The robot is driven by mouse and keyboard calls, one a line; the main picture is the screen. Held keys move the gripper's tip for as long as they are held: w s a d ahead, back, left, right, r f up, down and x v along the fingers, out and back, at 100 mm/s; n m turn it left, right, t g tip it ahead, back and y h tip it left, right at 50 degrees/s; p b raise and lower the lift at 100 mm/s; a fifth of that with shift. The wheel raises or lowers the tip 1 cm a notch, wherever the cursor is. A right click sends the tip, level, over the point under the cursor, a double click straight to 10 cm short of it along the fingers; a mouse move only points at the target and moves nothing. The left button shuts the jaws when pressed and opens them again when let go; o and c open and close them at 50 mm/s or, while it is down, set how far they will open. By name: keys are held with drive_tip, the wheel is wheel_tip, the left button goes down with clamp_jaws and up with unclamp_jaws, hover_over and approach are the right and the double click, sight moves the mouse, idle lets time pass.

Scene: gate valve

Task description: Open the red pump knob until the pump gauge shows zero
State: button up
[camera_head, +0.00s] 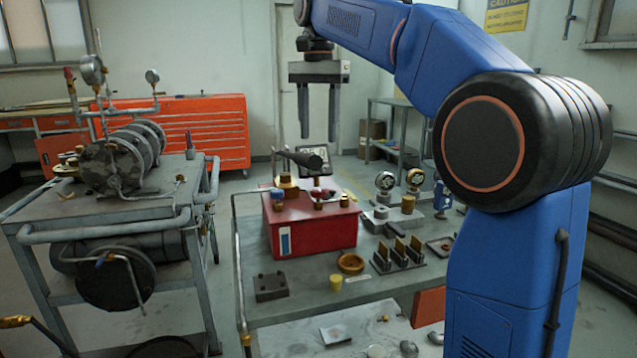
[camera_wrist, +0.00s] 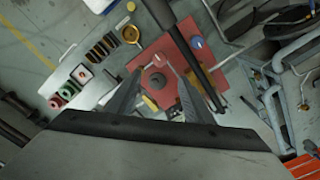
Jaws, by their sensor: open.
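The pump (camera_head: 120,160) stands on a grey cart at the left in the head view. A round pump gauge (camera_head: 92,70) sits on top of its pipework, and a smaller gauge (camera_head: 152,76) is to the right. The gauge readings are too small to make out. A small red knob (camera_head: 69,73) shows at the upper left of the pipework. My gripper (camera_head: 318,138) is open and empty, pointing down, well to the right of the pump and above the workbench.
The workbench (camera_head: 390,285) holds the red box (camera_head: 318,238), a dark cylindrical bar, brass fittings and slotted blocks. The grey cart (camera_head: 110,213) has rails at its edge. An orange tool cabinet (camera_head: 205,130) is behind. Air between pump and gripper looks clear.

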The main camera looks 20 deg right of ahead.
sight(318, 189)
wheel_tip(318, 189, down, 14)
drive_tip(key=shift+r, duration=0.25)
idle(0.3)
drive_tip(key=c, duration=1)
